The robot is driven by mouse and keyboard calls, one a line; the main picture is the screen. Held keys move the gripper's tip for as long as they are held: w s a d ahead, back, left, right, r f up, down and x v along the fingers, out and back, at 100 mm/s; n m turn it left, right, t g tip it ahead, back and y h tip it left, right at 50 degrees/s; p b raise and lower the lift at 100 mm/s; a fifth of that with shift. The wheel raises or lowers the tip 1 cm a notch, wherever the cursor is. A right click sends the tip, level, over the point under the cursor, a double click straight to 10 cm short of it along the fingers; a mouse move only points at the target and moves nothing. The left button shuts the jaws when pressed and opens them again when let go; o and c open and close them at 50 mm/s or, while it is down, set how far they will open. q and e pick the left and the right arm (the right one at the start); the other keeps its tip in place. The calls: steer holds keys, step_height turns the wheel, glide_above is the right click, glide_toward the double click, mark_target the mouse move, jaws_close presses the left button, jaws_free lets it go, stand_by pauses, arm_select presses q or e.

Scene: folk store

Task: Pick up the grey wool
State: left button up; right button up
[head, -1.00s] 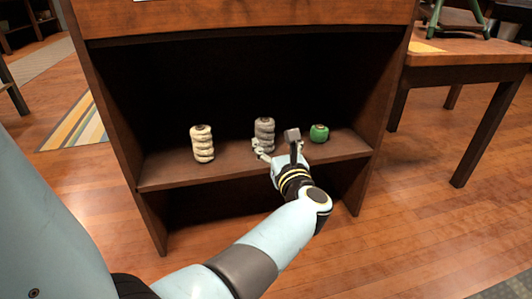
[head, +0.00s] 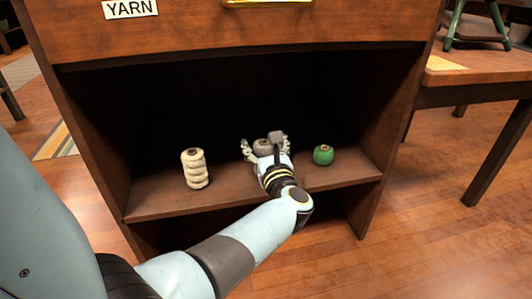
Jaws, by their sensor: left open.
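The grey wool (head: 262,145) stands on the shelf of the dark wooden cabinet, between a white wool and a green one. Only its top shows; my gripper hides its lower part. My left gripper (head: 264,146) is open, with one finger to the left of the grey wool and the other to its right. I cannot tell whether the fingers touch it. My right gripper is not in view.
The white wool (head: 194,168) stands left on the shelf (head: 150,203), and the green wool (head: 323,155) sits close to the right of my gripper. The cabinet's side walls and top board (head: 240,35) frame the opening. A wooden table (head: 485,72) stands at right.

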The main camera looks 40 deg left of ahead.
arm_select(q)
steer(key=shift+c, duration=0.4)
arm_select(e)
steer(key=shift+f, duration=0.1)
arm_select(q)
steer(key=c, duration=1.1)
steer(key=shift+o, duration=0.2)
steer(key=shift+r, duration=0.15)
steer(key=shift+r, duration=0.15)
step_height(320, 180, up, 9)
steer(key=p, duration=0.6)
steer(key=shift+r, duration=0.2)
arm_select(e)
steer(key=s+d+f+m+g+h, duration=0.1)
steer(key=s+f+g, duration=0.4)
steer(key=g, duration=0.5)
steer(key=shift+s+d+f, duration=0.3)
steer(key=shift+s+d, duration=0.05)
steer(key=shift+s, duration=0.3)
